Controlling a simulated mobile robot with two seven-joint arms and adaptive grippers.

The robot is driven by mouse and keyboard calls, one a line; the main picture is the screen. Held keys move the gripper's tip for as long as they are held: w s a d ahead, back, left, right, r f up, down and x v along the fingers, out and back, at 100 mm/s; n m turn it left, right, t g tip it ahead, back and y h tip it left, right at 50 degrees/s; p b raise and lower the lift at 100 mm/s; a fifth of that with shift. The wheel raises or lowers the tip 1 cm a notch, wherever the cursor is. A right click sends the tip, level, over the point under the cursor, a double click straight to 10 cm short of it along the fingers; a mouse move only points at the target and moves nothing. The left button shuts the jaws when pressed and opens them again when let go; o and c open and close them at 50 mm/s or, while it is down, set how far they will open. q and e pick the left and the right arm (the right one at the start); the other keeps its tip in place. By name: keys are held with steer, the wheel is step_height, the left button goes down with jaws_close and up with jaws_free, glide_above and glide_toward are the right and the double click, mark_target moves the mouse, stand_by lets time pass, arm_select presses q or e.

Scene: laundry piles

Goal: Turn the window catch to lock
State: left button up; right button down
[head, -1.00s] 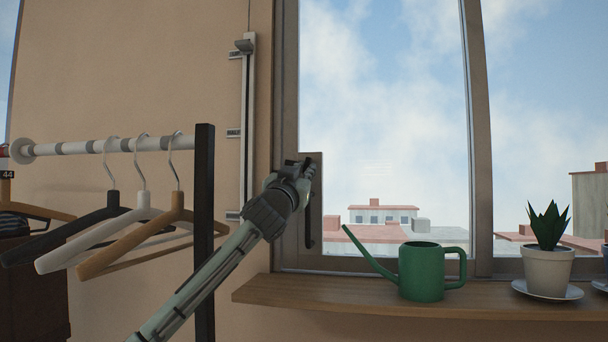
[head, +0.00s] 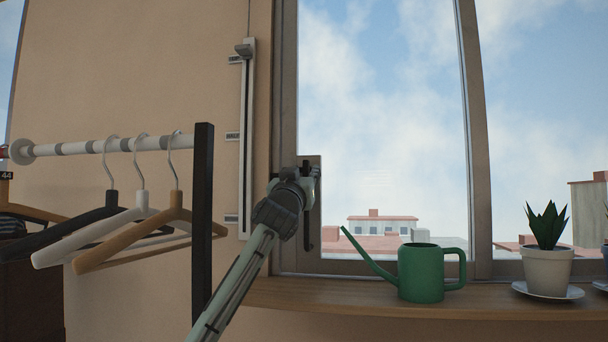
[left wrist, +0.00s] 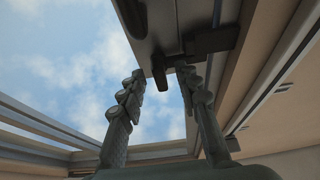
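The window catch is a dark fitting on a grey plate (head: 313,215) at the left side of the window frame. My left gripper (head: 308,172) is at the upper part of the plate and hides most of the catch in the head view. In the left wrist view my left gripper (left wrist: 161,80) is open, with one finger on each side of the lever; I cannot tell whether they touch it. My right gripper is not in view.
A long dark pull handle (head: 308,238) is on the plate below. A wooden sill (head: 340,294) carries a green watering can (head: 421,272) and a potted plant (head: 546,265). A clothes rail (head: 80,147) with several hangers stands left, with a black post (head: 202,220) near my arm.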

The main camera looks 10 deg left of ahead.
arm_select(q)
steer(key=shift+s, duration=0.1)
steer(key=v, duration=1.2)
steer(key=shift+f, duration=0.15)
